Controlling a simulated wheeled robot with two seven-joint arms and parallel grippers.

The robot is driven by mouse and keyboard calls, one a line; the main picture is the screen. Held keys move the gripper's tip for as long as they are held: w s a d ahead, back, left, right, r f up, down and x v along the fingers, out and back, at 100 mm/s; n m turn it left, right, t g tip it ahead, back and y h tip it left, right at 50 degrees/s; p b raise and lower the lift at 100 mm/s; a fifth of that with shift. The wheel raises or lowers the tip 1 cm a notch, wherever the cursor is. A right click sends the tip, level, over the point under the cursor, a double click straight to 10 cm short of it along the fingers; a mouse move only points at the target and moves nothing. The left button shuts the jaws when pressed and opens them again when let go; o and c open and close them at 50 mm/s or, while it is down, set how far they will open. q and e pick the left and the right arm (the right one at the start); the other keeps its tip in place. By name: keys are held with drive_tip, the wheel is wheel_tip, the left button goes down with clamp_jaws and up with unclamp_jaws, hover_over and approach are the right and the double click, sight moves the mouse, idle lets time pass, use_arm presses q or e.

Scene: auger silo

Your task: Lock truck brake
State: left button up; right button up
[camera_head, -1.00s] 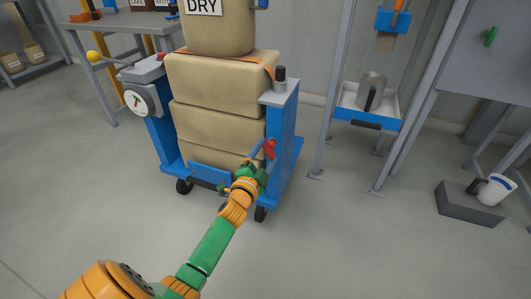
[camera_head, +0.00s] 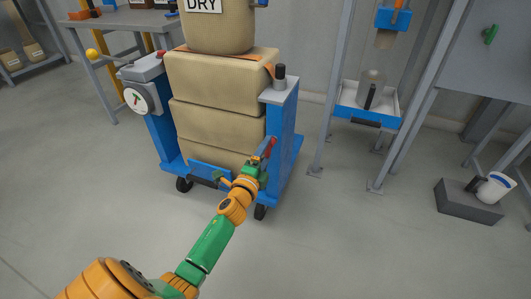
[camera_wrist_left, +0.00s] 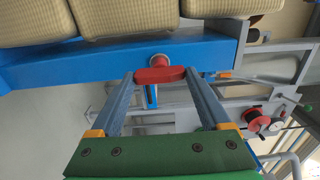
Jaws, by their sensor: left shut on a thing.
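The blue truck (camera_head: 284,135) stands on its wheels, loaded with stacked tan sacks (camera_head: 218,120). A red brake lever (camera_head: 273,141) sits low on its right post, partly hidden by my gripper. It also shows in the left wrist view (camera_wrist_left: 158,75), pivoted on a round red hub against the blue frame and lying roughly crosswise in the picture. My left gripper (camera_head: 264,151) reaches up to it. In the left wrist view the two grey fingers of this gripper (camera_wrist_left: 160,79) are at both ends of the lever, shut on it. My right gripper is not in view.
A round dial (camera_head: 139,98) is on the truck's left post. A blue tray (camera_head: 368,117) holding a clear jar (camera_head: 372,84) stands right of the truck. A grey block (camera_head: 469,202) lies on the floor at right. The floor in front of the truck is clear.

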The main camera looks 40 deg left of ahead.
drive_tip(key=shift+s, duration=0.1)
use_arm(q)
drive_tip(key=o, duration=1.2)
drive_tip(key=shift+s+d, duration=0.1)
drive_tip(key=shift+s, duration=0.15)
drive_tip(key=p+v, duration=0.1)
drive_tip(key=v, duration=0.5)
drive_tip(key=shift+s+d+p, duration=0.1)
drive_tip(key=shift+s+p, duration=0.15)
drive_tip(key=shift+p, duration=0.05)
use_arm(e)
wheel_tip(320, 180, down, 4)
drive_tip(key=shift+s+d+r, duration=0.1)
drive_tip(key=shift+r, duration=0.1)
